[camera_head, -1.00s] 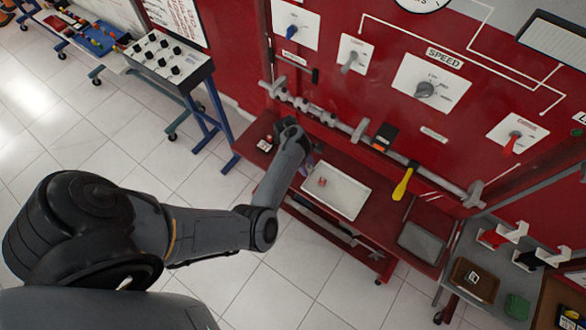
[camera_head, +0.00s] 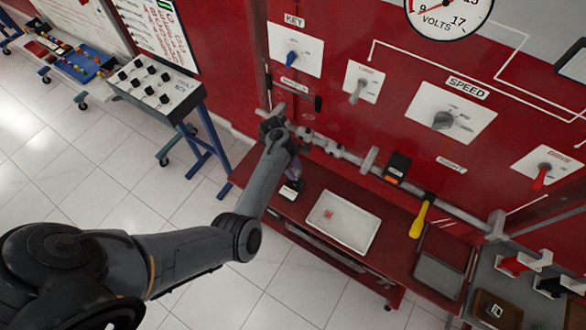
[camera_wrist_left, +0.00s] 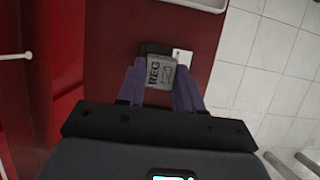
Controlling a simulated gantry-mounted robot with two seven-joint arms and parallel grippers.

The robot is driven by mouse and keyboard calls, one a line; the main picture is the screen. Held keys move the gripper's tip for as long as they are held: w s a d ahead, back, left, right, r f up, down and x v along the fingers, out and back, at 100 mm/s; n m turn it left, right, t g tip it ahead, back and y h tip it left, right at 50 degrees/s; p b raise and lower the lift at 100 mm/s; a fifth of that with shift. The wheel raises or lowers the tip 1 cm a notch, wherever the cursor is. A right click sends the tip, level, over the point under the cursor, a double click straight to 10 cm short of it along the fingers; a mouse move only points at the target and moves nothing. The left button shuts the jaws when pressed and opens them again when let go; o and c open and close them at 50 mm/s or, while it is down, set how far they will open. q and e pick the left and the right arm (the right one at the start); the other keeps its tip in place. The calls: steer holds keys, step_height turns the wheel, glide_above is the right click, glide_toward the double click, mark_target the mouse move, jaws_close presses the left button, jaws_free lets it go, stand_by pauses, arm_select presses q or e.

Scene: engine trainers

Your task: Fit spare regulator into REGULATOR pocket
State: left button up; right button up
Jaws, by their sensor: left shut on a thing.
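The spare regulator (camera_wrist_left: 159,72) is a grey block marked REG. In the left wrist view it sits between the purple fingers of my left gripper (camera_wrist_left: 160,86), which is shut on it. Just beyond it is a dark holder (camera_wrist_left: 149,48) with a white label (camera_wrist_left: 182,57) at its side, probably the REGULATOR pocket; the regulator partly covers it. I cannot tell whether they touch. In the head view my left gripper (camera_head: 293,170) is over the left end of the red shelf, at the white-labelled holder (camera_head: 289,191). The regulator is not clear there. My right gripper is not in view.
A white tray (camera_head: 357,239) with a small red-marked item (camera_head: 329,213) lies to the right on the red shelf (camera_head: 390,263). A rail with brackets (camera_head: 340,151) runs along the red panel behind the arm.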

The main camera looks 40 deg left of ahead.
arm_select(q)
steer(key=shift+f+b, duration=1.95)
steer(key=shift+f, duration=0.05)
steer(key=shift+f+b, duration=0.35)
steer(key=shift+f, duration=0.45)
steer(key=shift+r, duration=0.1)
steer(key=shift+a+p, duration=0.1)
steer(key=shift+p, duration=0.4)
steer(key=shift+f+b, duration=0.55)
steer(key=shift+f, duration=0.8)
stand_by(0.3)
steer(key=o, duration=1.6)
